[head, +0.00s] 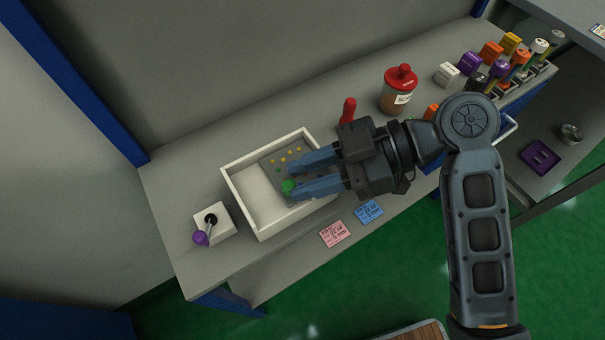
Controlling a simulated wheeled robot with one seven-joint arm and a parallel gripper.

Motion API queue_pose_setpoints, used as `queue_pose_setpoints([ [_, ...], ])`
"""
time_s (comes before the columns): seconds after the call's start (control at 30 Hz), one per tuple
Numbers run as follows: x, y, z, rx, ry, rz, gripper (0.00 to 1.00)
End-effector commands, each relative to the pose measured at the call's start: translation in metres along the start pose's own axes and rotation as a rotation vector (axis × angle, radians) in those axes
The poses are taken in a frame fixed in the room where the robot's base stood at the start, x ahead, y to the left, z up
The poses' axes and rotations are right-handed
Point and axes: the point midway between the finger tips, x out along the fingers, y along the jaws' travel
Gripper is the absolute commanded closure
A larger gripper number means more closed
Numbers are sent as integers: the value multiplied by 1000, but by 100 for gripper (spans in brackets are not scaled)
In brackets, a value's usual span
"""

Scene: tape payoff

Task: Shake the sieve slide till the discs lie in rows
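The sieve slide looks like a grey plate (270,160) inside a white open-topped box (228,185) on the bench. Several small yellow and green discs (291,152) show on the plate; the uppermost lie in loose lines, and my fingers hide part of the plate. A green knob (288,186) shows at the tip of my lower finger; I cannot tell if they touch. My gripper (293,177) reaches over the box from the right, its two blue fingers apart with a gap between them.
A white block with a purple-knobbed lever (201,237) stands left of the box. A red handle (348,110) and a red-lidded jar (397,93) stand behind my gripper. Pink (334,233) and blue (369,211) notes lie at the front edge. Coloured blocks and bottles crowd the right end.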

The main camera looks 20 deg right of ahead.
Motion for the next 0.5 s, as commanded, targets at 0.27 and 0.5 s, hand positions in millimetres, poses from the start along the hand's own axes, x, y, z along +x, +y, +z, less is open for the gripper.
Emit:
queue_pose_setpoints([
  [0.27,2,-2,-1,-1,1,-6,54],
  [0.5,-4,-1,-1,-2,1,-6,54],
])
